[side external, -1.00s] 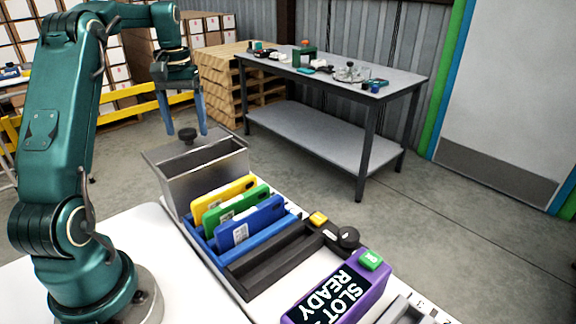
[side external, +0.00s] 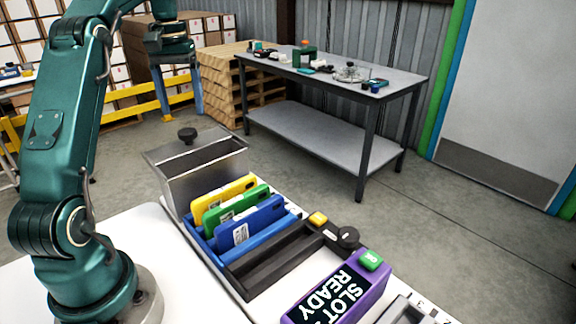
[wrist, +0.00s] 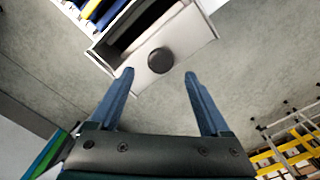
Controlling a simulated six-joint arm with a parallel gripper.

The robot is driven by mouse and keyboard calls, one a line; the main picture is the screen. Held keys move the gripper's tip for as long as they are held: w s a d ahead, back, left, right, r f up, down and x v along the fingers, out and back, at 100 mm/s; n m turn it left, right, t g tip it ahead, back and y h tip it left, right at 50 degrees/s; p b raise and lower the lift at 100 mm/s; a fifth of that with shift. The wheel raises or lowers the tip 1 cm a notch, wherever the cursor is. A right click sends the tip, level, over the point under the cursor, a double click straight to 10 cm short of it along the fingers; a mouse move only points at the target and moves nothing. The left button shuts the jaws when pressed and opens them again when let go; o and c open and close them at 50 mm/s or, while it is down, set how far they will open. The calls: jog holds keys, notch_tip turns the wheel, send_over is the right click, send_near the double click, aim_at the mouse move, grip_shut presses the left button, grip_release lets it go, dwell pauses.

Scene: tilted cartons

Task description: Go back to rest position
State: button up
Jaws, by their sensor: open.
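My gripper (side external: 181,92) is open and empty, its two blue fingers pointing down, raised above and behind the metal box in the side view. The grey metal box (side external: 205,180) stands open-topped at the far end of the white table. A round black knob (side external: 187,134) is at its far side, and the knob (wrist: 160,60) also shows beyond my fingertips in the wrist view. My gripper touches nothing.
Yellow (side external: 222,189), green (side external: 236,205) and blue (side external: 252,224) cartons lean in a blue rack beside the box. An empty black tray (side external: 275,258) and a purple display reading "SLOT READY" (side external: 340,290) stand nearer. A grey workbench (side external: 400,82) is at the back.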

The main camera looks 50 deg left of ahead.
jog(key=s+d+r+m+t+y, duration=0.1)
jog(key=d+r+m+t, duration=0.35)
jog(key=d, duration=1.25)
jog(key=s+d+f+m+t+h, duration=0.1)
jog(key=s+d+f+m, duration=0.3)
jog(key=s+d+f, duration=0.3)
jog(key=shift+s+d+f, duration=0.35)
jog(key=shift+s+d, duration=0.75)
jog(key=shift+d, duration=0.05)
